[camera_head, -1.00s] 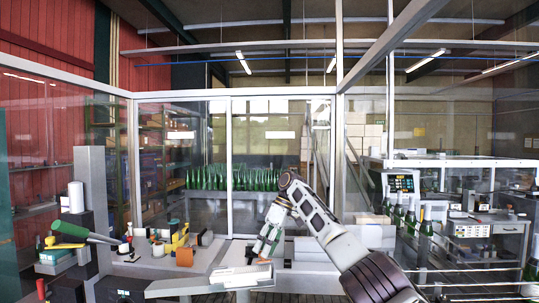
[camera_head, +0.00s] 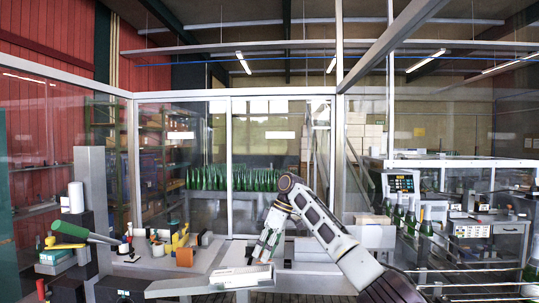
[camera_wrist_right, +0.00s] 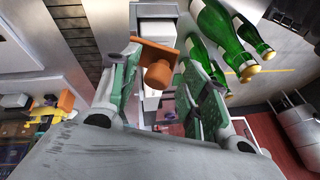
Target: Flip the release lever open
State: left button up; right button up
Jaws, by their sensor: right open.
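My right gripper (camera_head: 258,255) hangs over the front of the bench in the head view, fingers pointing down. In the right wrist view its two green-padded fingers (camera_wrist_right: 157,85) are spread apart. An orange-brown plate with a round knob (camera_wrist_right: 157,72) shows in the gap between them; I cannot tell whether they touch it. A lever with a green handle (camera_head: 70,231) slants at the far left of the head view, well away from this gripper. I cannot tell for sure which part is the release lever. My left gripper is out of view.
An orange block (camera_head: 184,258) and yellow tools stand on the bench (camera_head: 150,265) left of my right gripper. A pale tray-like part (camera_head: 215,284) lies below it. Green bottles (camera_head: 410,220) stand at the right and also show in the right wrist view (camera_wrist_right: 222,38).

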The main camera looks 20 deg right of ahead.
jog(key=shift+s+a+f+n+t+h, duration=0.1)
jog(key=shift+s+f+n+t+h, duration=0.25)
jog(key=shift+t, duration=0.35)
jog(key=shift+s+a+f+n+t+h, duration=0.1)
jog(key=shift+s+f+n+t+h, duration=0.15)
jog(key=shift+s+t, duration=0.35)
jog(key=b+v, duration=0.2)
jog(key=v, duration=1.2)
jog(key=shift+w+a+r+m+t+y, duration=0.7)
jog(key=shift+w+a+r+m+t, duration=0.4)
jog(key=shift+w+r+t, duration=2.85)
jog(key=w+d+r+m+t+h, duration=0.1)
jog(key=w+d+r+t, duration=0.2)
jog(key=w+r+t, duration=0.3)
jog(key=shift+w+r, duration=0.7)
jog(key=shift+r, duration=1.7)
